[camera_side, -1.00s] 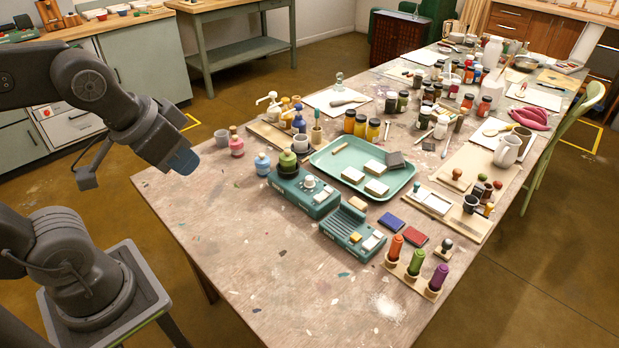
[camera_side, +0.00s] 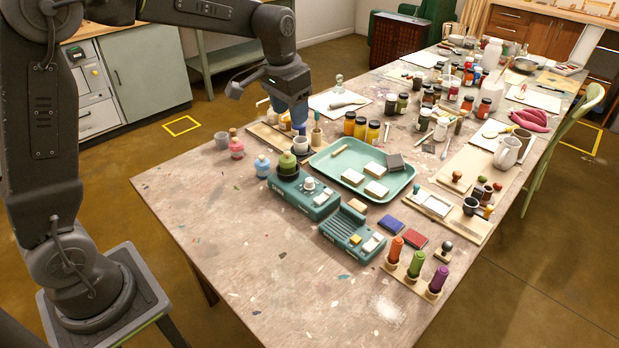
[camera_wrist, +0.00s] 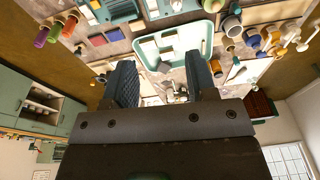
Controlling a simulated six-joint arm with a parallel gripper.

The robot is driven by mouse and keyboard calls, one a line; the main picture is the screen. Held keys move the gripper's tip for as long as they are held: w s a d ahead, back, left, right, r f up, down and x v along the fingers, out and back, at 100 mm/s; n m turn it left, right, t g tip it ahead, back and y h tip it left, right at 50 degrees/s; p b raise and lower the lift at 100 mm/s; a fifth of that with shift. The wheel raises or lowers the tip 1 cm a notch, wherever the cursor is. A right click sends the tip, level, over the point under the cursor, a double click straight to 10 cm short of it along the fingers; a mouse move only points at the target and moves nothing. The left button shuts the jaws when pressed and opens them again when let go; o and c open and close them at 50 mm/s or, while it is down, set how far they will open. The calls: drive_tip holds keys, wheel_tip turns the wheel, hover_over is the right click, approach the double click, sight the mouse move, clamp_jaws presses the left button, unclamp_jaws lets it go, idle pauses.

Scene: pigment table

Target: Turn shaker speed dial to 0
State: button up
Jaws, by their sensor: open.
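The teal shaker (camera_side: 300,193) stands on the table's near half, with a green jar (camera_side: 287,163) on its dark top. A pale round dial (camera_side: 309,184) sits on the shaker's top, right of the jar; its setting is too small to read. My gripper (camera_side: 298,122) hangs above the far left part of the table, behind the shaker and apart from it. In the wrist view, the two blue-grey fingers of my gripper (camera_wrist: 163,78) are spread wide with nothing between them. Part of a teal device (camera_wrist: 115,10) shows at that view's top; I cannot tell which.
A second teal device (camera_side: 352,232) with slots and buttons stands just right of the shaker. A mint tray (camera_side: 342,150) with pale blocks lies behind. Pink (camera_side: 236,150) and blue (camera_side: 262,165) bottles stand to the left. The table's front left is clear.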

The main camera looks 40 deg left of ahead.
drive_tip(key=g, duration=0.2)
approach(309, 180)
wheel_tip(309, 180, down, 9)
drive_tip(key=shift+a+f, duration=0.1)
drive_tip(key=shift+f, duration=0.05)
drive_tip(key=c, duration=0.9)
